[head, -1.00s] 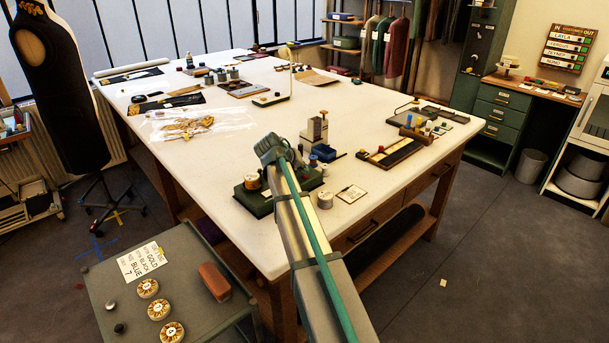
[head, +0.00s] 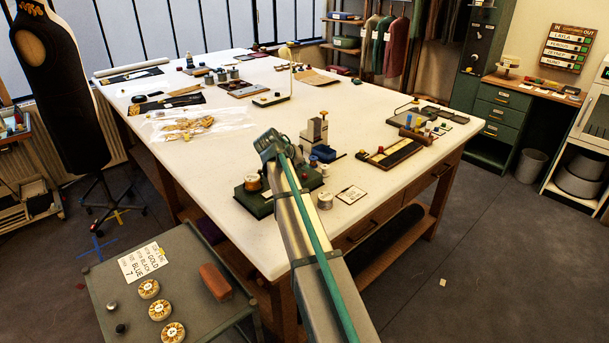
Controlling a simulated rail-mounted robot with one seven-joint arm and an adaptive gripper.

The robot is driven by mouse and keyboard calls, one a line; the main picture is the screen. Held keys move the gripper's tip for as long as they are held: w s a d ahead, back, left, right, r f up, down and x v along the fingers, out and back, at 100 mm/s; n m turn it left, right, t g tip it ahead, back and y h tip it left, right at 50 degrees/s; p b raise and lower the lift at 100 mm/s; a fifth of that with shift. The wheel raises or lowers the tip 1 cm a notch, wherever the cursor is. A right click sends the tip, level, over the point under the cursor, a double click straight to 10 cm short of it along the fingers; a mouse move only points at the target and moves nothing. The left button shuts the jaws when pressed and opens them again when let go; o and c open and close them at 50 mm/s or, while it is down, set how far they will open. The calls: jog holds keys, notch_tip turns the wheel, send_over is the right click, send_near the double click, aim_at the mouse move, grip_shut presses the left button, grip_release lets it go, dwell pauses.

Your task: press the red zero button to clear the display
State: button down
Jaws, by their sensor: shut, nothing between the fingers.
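The far end of my arm is above and behind this device in the picture. My gripper's fingers do not show; they are out of sight behind the arm.
Right of my arm are a pale spool (head: 324,201), a small card (head: 351,194), a blue box (head: 324,153) and a tall grey block (head: 317,130). A grey trolley (head: 205,318) stands at the lower left.

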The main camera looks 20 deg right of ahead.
aim_at(303, 175)
jog(key=shift+r, duration=0.15)
jog(key=shift+r+p, duration=1.2)
jog(key=shift+r, duration=1.15)
